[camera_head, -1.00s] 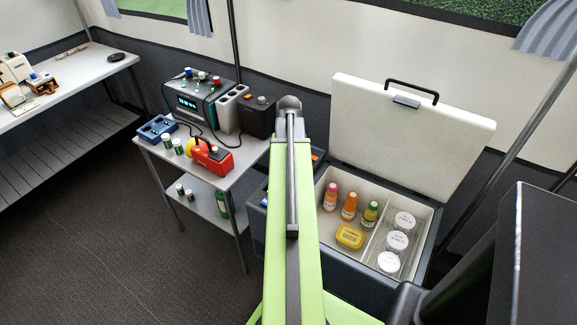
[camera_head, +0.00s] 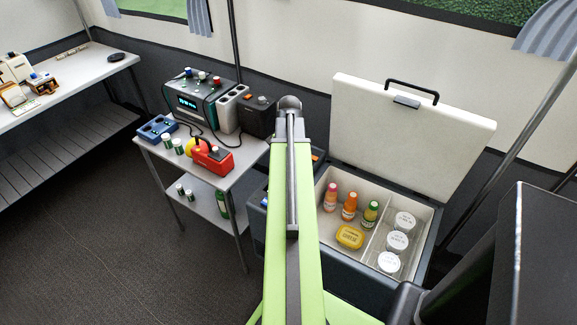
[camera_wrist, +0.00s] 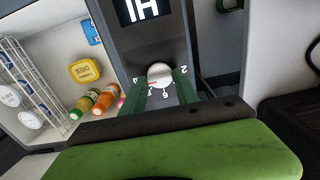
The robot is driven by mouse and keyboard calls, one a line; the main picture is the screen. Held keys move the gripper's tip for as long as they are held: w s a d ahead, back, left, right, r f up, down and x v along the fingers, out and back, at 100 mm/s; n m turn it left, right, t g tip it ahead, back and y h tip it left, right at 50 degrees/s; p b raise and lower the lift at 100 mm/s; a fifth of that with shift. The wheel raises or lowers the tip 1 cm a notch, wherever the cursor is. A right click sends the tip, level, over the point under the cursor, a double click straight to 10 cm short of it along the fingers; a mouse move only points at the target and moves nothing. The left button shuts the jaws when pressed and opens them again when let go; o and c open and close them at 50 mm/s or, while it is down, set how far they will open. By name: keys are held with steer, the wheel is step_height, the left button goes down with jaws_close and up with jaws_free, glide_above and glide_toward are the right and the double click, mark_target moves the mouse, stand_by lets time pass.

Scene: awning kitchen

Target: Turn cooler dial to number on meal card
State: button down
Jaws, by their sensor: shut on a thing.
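The cooler (camera_head: 402,283) stands open at the right of the head view. In the wrist view its control panel (camera_wrist: 167,46) shows a round pale dial (camera_wrist: 160,73) with numbers around it. A 2 is at the right and a 6 and 8 below; a red mark shows near the dial's lower left edge. My gripper (camera_wrist: 160,82) is shut on the dial, one green finger on each side. In the head view my arm hides the dial and gripper. I cannot make out a meal card.
The cooler holds bottles (camera_head: 349,206), a yellow tub (camera_head: 350,237) and white-lidded tubs (camera_head: 397,241). Its lid (camera_head: 410,130) stands raised. A small table (camera_head: 240,166) with devices stands left of my arm. Open floor (camera_head: 110,250) lies at the lower left.

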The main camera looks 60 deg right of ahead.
stand_by(0.3)
steer(key=c, duration=0.9)
jaws_free()
step_height(320, 180, up, 17)
steer(key=p, duration=1.7)
steer(key=shift+r, duration=0.2)
steer(key=shift+w, duration=0.1)
